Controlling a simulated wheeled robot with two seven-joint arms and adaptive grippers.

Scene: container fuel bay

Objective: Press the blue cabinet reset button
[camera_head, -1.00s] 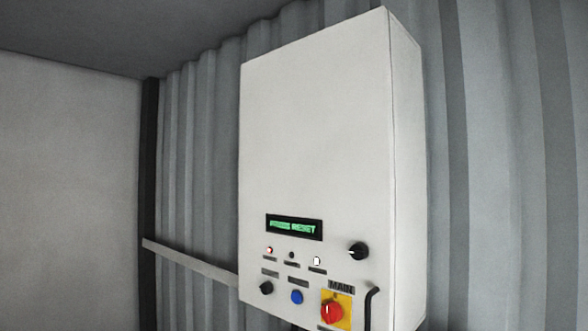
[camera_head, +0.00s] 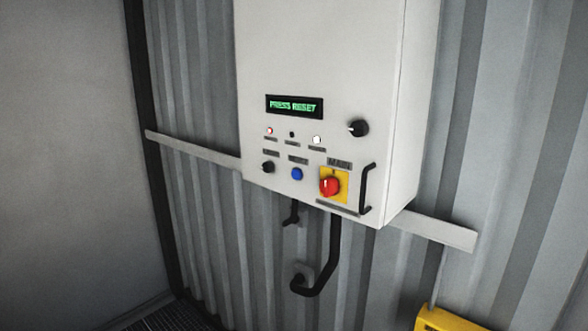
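The blue reset button (camera_head: 297,174) is a small round button low on the front of the white cabinet (camera_head: 320,60). It sits between a small black knob (camera_head: 267,167) on its left and the red main switch (camera_head: 330,186) on a yellow plate on its right. The display (camera_head: 294,106) above reads "PRESS RESET" in green. Nothing covers the button. Neither of my grippers is in view.
A black handle (camera_head: 365,190) sticks out at the cabinet's lower right, with a larger black knob (camera_head: 358,128) above it. A black pipe (camera_head: 334,255) runs below the cabinet. A yellow object (camera_head: 450,321) stands at the bottom right.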

